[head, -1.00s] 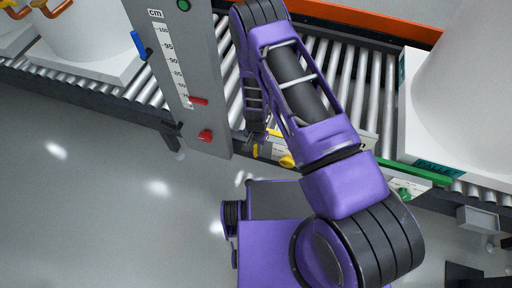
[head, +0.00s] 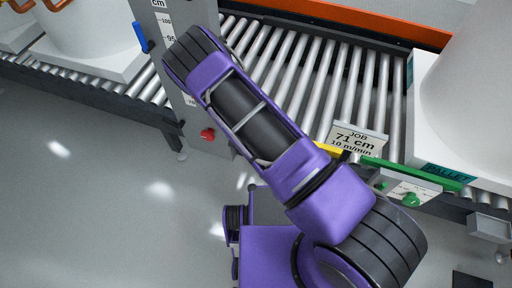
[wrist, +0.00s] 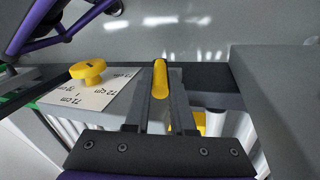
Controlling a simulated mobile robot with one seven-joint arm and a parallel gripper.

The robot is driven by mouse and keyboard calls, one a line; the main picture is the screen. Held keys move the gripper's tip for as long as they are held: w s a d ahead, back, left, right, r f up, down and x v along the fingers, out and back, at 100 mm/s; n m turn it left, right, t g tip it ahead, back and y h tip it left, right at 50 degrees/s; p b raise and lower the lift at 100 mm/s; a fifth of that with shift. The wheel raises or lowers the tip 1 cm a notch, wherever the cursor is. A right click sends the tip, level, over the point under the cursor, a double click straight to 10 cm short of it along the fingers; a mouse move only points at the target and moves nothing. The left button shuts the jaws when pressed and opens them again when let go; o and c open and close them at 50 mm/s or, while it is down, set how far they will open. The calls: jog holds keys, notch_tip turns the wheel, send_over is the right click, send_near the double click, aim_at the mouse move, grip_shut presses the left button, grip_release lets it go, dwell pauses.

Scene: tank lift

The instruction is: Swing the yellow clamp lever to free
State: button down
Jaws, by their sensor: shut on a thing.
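The yellow clamp lever (wrist: 160,78) is a rounded yellow bar in the middle of the wrist view. It lies between the two dark fingers of my gripper (wrist: 161,98), which are shut on it. In the head view my purple arm hides the gripper and the lever. How far the lever is turned cannot be told.
A yellow knob (wrist: 88,70) stands on a white plate marked in cm, left of the fingers. A grey scale post (head: 207,140) with a red knob (head: 208,134) is beside my arm. A job card (head: 357,142) reads 71 cm. A white tank stands right on the roller conveyor (head: 300,70).

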jog(key=shift+d, duration=0.1)
jog(key=c, duration=0.8)
grip_release()
jog(key=shift+o, duration=0.2)
jog(key=shift+r, duration=0.1)
notch_tip(320, 180, up, 10)
jog(key=shift+f+p, duration=0.1)
jog(key=shift+p, duration=0.6)
